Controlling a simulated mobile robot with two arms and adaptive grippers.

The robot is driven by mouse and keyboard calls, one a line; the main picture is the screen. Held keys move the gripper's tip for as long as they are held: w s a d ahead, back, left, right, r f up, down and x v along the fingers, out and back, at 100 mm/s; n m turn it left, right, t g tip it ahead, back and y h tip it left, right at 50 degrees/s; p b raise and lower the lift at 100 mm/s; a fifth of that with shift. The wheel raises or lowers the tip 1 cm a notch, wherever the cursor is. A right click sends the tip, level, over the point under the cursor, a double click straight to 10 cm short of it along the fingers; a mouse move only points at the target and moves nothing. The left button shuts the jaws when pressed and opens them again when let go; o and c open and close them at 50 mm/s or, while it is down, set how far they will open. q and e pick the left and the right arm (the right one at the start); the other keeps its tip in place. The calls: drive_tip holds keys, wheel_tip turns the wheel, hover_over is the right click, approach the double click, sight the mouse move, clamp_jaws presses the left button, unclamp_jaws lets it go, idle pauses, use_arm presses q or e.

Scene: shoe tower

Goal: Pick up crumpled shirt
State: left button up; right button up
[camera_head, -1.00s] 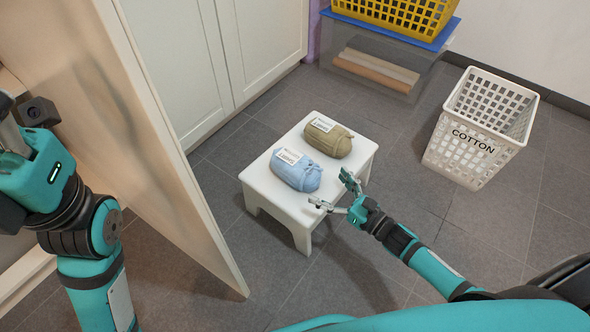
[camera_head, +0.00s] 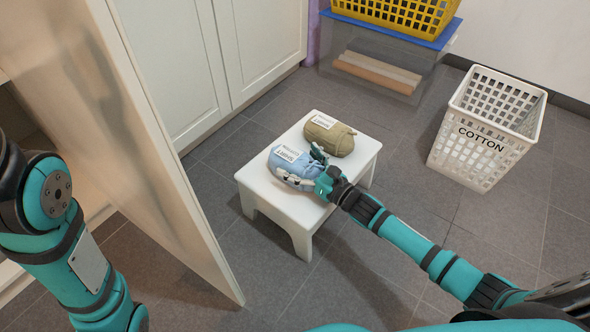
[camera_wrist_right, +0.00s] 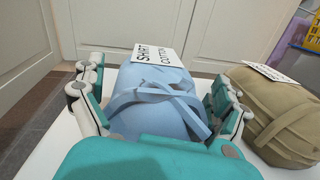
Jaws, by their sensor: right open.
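The crumpled shirt (camera_head: 289,163) is a light blue bundle on the white stool, with a white label on top. In the right wrist view the shirt (camera_wrist_right: 150,107) fills the space between the fingers, and its label reads "SHIRT COTTON". My right gripper (camera_head: 309,168) is open, with one finger on each side of the shirt. It also shows in the right wrist view (camera_wrist_right: 160,98); whether the fingers touch the cloth is hard to tell. My left arm is at the left edge; its gripper is out of the picture.
An olive bundle (camera_head: 330,135) with a label sits beside the shirt on the white stool (camera_head: 307,209). A white basket marked COTTON (camera_head: 487,130) stands on the floor at right. A yellow basket (camera_head: 400,12) is at the back. An open cabinet door (camera_head: 150,170) stands at left.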

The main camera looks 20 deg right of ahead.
drive_tip(key=shift+c, duration=0.3)
drive_tip(key=c, duration=1.1)
drive_tip(key=shift+r, duration=0.15)
